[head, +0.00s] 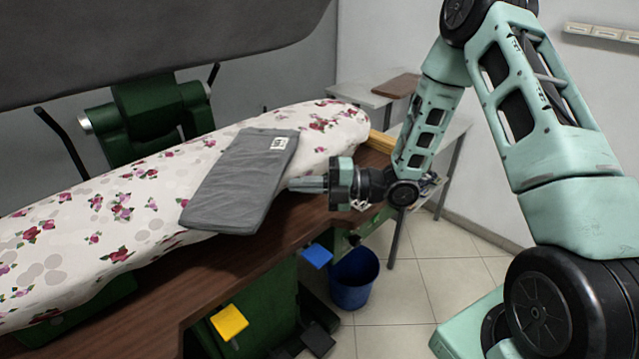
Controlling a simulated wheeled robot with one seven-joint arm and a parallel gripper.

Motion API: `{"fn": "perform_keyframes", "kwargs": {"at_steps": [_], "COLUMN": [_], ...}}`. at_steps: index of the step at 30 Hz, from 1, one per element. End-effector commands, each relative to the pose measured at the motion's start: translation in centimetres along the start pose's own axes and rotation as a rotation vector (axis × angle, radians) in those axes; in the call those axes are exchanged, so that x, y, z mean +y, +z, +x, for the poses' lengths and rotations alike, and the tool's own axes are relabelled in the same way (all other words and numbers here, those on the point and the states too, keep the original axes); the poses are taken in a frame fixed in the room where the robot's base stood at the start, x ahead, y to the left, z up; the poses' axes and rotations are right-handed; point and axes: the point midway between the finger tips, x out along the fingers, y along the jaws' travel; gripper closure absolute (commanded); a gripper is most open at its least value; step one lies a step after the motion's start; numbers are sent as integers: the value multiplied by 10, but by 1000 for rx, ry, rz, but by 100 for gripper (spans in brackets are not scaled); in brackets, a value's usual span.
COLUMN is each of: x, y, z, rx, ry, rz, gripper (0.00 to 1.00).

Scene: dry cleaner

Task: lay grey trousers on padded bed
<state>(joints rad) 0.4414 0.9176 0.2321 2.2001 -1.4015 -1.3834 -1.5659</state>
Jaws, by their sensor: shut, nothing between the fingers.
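The grey trousers (240,180) lie folded flat across the padded bed (60,240), which has a white cover with red flowers. A small white label shows near their far end. The near end of the trousers reaches the bed's front edge and seems to hang slightly past it. My gripper (290,185) is shut and empty. It points left, just right of the trousers, over the bed's front edge. I cannot tell whether the fingertips touch the cloth.
A brown wooden ledge (150,290) runs along the bed's front. A dark press head (150,45) hangs above. Blue (317,255) and yellow (229,321) pedals stick out below. A small table (360,95) stands behind.

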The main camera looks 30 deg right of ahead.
Motion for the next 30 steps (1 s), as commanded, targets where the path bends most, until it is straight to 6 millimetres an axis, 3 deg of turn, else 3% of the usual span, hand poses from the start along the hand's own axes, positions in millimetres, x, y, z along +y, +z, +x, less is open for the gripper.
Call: {"fn": "perform_keyframes", "kwargs": {"at_steps": [16,24,30], "x": [-1,-3,0], "y": [8,27,28], "z": [8,28,29], "rx": [1,1,0], "ry": [0,1,0], "rz": [-1,-3,0], "gripper": [100,100,100]}}
